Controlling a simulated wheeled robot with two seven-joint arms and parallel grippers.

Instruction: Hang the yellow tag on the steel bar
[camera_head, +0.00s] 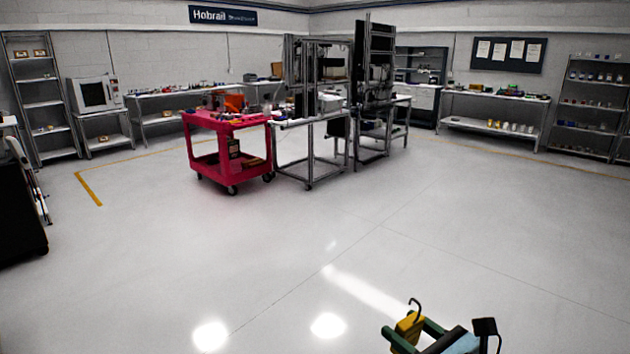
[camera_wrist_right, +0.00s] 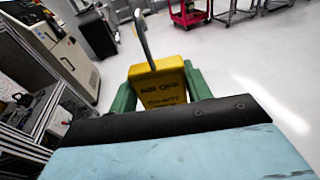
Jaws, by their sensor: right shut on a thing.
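The yellow tag (camera_head: 409,325) has a dark curved hook at its top and sits at the bottom right of the head view. In the right wrist view the tag (camera_wrist_right: 158,84) shows dark lettering, partly "AIR OFF", and its grey hook points up. My right gripper (camera_head: 412,331) is shut on the tag, with one green finger on each side of it. The tag's lower part is hidden behind the gripper body in the wrist view. My left gripper is not in view. I cannot pick out the steel bar for certain; metal frames stand far off.
A red cart (camera_head: 228,122) stands ahead beside a metal-framed workstation (camera_head: 309,120) with tall dark uprights. Benches and shelves (camera_head: 497,96) line the back walls. A dark cabinet (camera_head: 18,205) is at the left edge. The floor between is clear.

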